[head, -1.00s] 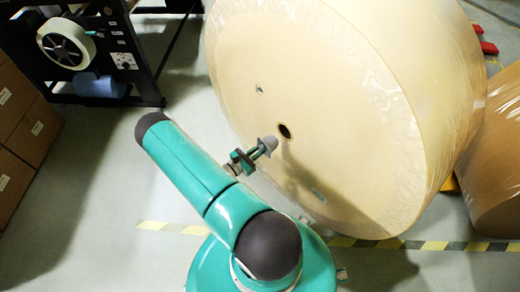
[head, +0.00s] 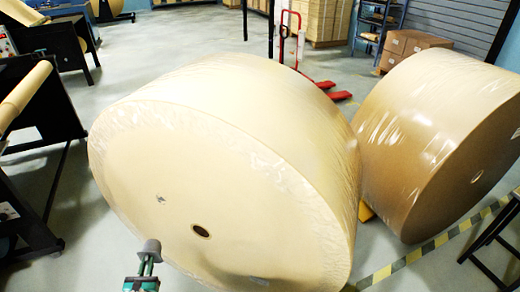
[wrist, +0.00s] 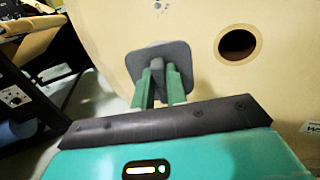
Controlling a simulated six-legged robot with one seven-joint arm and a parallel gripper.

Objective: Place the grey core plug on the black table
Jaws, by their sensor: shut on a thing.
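The grey core plug (head: 151,249) is held by my gripper (head: 146,266), low in the head view, in front of the large kraft roll. In the wrist view the plug (wrist: 180,62) shows its flat grey flange beyond the green fingers of my gripper (wrist: 161,85), which are shut on its stem. The plug is left of the roll's core hole (wrist: 238,44) and apart from it. A black table (head: 503,222) with thin legs is cut off by the right edge of the head view; most of its top is out of frame.
The wrapped kraft roll (head: 230,160) fills the middle. A browner roll (head: 430,130) stands right of it. Black machinery (head: 30,195) is at left. A red pallet jack (head: 290,45) stands behind. Striped floor tape (head: 410,257) runs towards the black table across open floor.

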